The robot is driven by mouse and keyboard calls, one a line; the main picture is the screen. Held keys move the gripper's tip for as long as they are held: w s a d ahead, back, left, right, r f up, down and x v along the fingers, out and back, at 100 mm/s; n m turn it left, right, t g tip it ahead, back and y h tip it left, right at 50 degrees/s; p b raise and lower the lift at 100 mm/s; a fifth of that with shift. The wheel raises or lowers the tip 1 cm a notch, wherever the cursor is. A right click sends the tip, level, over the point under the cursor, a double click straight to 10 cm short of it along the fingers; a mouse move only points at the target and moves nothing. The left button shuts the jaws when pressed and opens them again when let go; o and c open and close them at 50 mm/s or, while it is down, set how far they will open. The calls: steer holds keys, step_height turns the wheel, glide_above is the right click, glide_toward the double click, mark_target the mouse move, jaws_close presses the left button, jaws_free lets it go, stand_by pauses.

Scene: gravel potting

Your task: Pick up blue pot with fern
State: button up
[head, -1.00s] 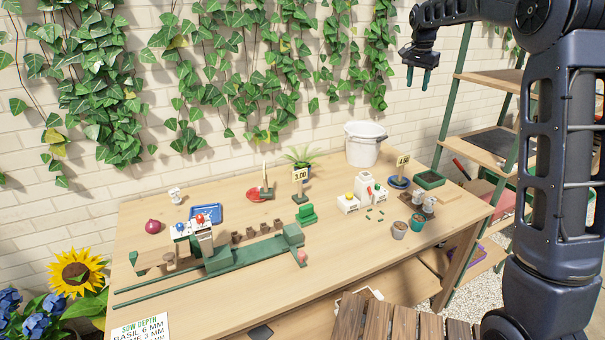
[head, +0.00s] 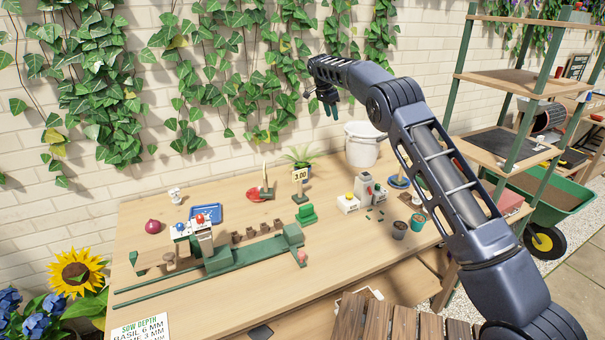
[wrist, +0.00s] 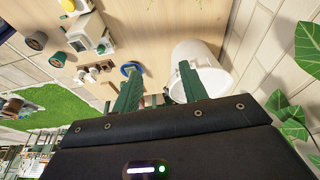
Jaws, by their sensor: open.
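The fern (head: 300,155) stands toward the back of the table in the head view, left of the white bucket. Its pot is mostly hidden behind the 3.00 price sign (head: 300,177); only a small bluish part shows. My gripper (head: 331,109) is open and empty, raised in the air with its fingers pointing down. In the head view it appears above and right of the fern. In the wrist view my gripper's green fingers (wrist: 160,88) are spread apart, with nothing between them.
The white bucket (head: 362,148) stands at the table's back edge, near one finger in the wrist view. A red dish (head: 258,195) with a trowel lies left of the sign. White boxes (head: 348,203) and small pots (head: 399,230) stand on the right. Ivy hangs on the wall behind.

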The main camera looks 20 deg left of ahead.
steer(key=m, duration=0.1)
glide_above(304, 165)
steer(key=s+a, duration=0.1)
steer(key=a, duration=0.2)
step_height(304, 165, down, 12)
steer(key=shift+t+h, duration=0.3)
steer(key=shift+h, duration=0.2)
steer(key=x, duration=1.1)
steer(key=shift+s+a+f, duration=0.25)
steer(key=shift+s+a, duration=0.05)
steer(key=shift+s, duration=0.05)
steer(key=shift+c, duration=0.2)
jaws_close()
steer(key=shift+r, duration=0.15)
